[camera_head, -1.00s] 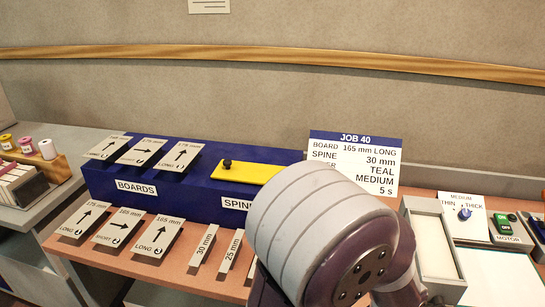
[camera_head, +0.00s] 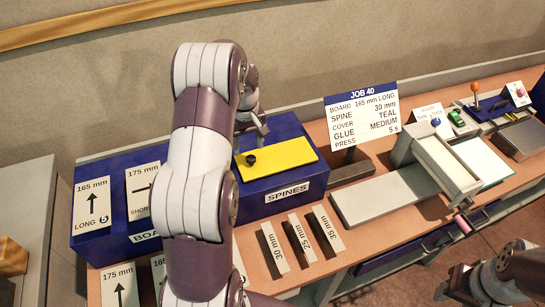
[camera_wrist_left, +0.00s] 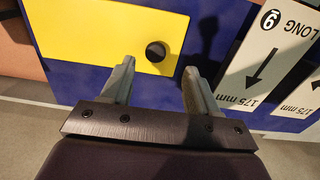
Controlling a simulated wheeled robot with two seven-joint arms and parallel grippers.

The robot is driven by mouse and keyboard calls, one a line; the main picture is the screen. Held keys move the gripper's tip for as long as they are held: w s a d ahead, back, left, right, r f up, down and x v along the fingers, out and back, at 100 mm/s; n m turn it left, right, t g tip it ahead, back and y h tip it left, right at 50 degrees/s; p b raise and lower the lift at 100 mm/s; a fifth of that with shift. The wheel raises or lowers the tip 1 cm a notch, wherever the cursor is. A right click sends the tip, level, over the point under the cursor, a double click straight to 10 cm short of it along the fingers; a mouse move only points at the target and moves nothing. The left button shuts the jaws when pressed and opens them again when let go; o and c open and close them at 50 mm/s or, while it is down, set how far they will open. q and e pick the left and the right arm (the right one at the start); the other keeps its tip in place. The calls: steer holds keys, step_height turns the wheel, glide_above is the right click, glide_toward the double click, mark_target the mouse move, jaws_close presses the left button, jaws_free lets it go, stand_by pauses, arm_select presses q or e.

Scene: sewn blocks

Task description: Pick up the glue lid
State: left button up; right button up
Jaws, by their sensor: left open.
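A flat yellow plate with a small black knob (camera_head: 285,155) lies on the blue box marked SPINES in the head view. It looks like a lid, but nothing on it says glue. My left gripper (camera_head: 256,128) is at its back left, partly hidden by my arm. In the left wrist view the gripper (camera_wrist_left: 158,74) is open and empty. The black knob (camera_wrist_left: 155,51) shows between and just beyond the fingertips, and the yellow plate (camera_wrist_left: 90,30) extends left of it. I cannot tell the height gap. My right gripper (camera_head: 482,283) is at the bottom right, its jaws unclear.
Labelled boards (camera_head: 93,208) lie on the blue box, and spine strips (camera_head: 300,238) lie in front of it. A job card (camera_head: 362,115) stands behind. A grey machine with a raised frame (camera_head: 437,160) is on the right. Bare orange bench shows around the strips.

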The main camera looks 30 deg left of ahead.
mark_target(251, 157)
arm_select(q)
steer(key=f+p, duration=0.2)
steer(key=f, duration=0.1)
steer(key=f+p, duration=0.1)
steer(key=shift+w+d+f, duration=0.3)
steer(key=shift+w+f, duration=0.05)
steer(key=shift+f, duration=0.05)
steer(key=shift+s+a+f, duration=0.1)
steer(key=shift+a+f, duration=0.15)
steer(key=shift+f, duration=0.1)
steer(key=shift+d+r, duration=0.1)
steer(key=shift+d, duration=0.1)
jaws_close()
steer(key=shift+a, duration=0.1)
